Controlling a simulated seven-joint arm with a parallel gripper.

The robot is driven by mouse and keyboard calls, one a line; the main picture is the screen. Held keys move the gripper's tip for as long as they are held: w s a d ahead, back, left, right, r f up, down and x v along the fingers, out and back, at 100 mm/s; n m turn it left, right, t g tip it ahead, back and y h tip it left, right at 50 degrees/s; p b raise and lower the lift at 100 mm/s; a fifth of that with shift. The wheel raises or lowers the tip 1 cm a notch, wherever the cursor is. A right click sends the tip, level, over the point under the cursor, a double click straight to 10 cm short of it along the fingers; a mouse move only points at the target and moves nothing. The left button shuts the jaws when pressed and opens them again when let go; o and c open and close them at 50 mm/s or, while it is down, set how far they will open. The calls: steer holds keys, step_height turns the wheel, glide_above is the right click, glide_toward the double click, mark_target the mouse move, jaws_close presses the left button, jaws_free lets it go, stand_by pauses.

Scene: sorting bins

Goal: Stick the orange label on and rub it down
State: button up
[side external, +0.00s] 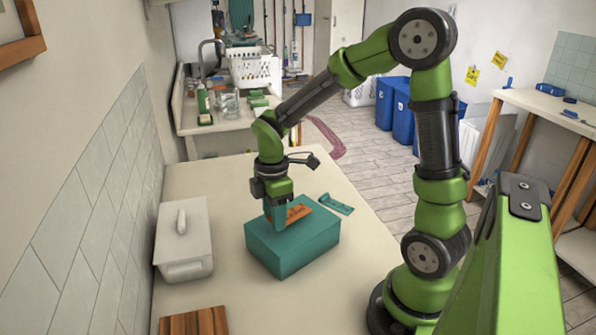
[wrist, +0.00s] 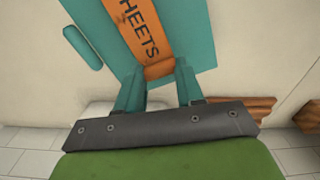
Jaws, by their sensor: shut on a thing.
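The orange label (side external: 297,213), reading "HEETS" in the wrist view (wrist: 138,30), lies along the top of a teal box (side external: 290,250). The box also shows in the wrist view (wrist: 195,35). My gripper (side external: 277,220) points down at the box top and is shut on the near end of the label, seen between the fingertips in the wrist view (wrist: 158,72). The label's far end runs out of the wrist view. I cannot tell whether its whole underside touches the box.
A teal strip-like piece (side external: 335,204) lies on the table behind the box. A white lidded container (side external: 183,245) stands to the left, and a wooden board (side external: 195,322) lies at the front edge. The table (side external: 350,275) is clear right of the box.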

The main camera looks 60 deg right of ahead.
steer(key=shift+f, duration=0.85)
steer(key=o, duration=1.1)
step_height(320, 180, up, 16)
steer(key=s+a+m+t+y, duration=0.1)
steer(key=s+a+m+t, duration=0.5)
steer(key=m, duration=0.9)
steer(key=s+t, duration=0.1)
steer(key=s, duration=0.2)
steer(key=shift+a+y, duration=0.35)
steer(key=shift+y, duration=0.05)
